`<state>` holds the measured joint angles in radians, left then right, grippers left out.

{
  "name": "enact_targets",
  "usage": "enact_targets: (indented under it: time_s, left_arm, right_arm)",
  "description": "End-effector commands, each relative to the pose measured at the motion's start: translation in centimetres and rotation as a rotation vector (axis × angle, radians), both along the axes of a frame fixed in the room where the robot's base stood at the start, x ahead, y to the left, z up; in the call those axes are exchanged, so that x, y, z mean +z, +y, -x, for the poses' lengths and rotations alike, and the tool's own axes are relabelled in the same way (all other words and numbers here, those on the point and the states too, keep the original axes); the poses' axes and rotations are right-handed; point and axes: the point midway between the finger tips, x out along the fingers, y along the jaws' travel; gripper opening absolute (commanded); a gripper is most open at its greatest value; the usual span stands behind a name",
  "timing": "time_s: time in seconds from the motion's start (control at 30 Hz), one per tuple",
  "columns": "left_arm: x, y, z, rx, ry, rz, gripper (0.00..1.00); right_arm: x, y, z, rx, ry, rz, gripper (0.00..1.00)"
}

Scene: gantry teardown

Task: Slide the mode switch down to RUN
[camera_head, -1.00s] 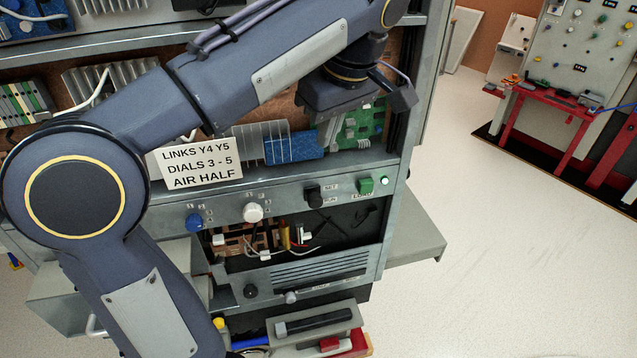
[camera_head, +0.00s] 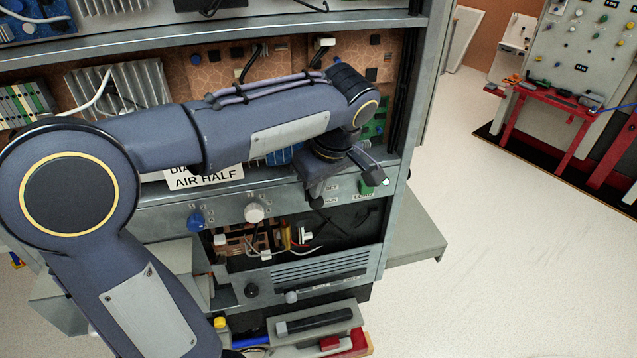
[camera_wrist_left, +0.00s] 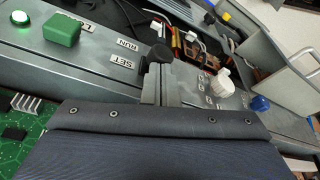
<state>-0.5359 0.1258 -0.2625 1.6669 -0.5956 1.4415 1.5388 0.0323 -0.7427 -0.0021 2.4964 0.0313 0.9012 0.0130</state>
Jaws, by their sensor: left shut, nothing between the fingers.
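The mode switch (camera_wrist_left: 155,54) is a black lever on the grey front panel, beside the SET (camera_wrist_left: 122,62) and RUN (camera_wrist_left: 127,45) labels in the left wrist view. My left gripper (camera_wrist_left: 159,76) is shut and empty, its fingertips right at the switch on the SET side. Whether they touch it I cannot tell. In the head view my left gripper (camera_head: 317,188) is over the switch's place on the panel and hides most of it. The RUN label (camera_head: 331,198) shows just beside it. My right gripper is not in view.
A green button (camera_wrist_left: 61,30) sits beside the switch, with a lit green lamp further out. A white knob (camera_head: 254,212) and a blue knob (camera_head: 196,221) are to the left on the panel. An open bay with loose wires lies below. A paper sign (camera_head: 205,178) is partly behind my arm.

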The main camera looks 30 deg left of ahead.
Motion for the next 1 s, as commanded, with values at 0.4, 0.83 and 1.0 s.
enact_targets:
  time_s: [0.4, 0.83, 1.0]
  left_arm:
    - [-3.2, 0.0, 0.0, 0.001, 0.003, -0.001, 0.00]
    - [-3.5, 0.0, 0.1, 0.000, 0.009, 0.000, 0.00]
    - [-1.5, 0.7, -0.3, 0.001, 0.006, 0.000, 0.00]
  right_arm:
    - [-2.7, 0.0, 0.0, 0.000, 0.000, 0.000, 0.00]
    - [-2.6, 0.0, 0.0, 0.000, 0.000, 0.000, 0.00]
    - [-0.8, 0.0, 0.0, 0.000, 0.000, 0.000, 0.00]
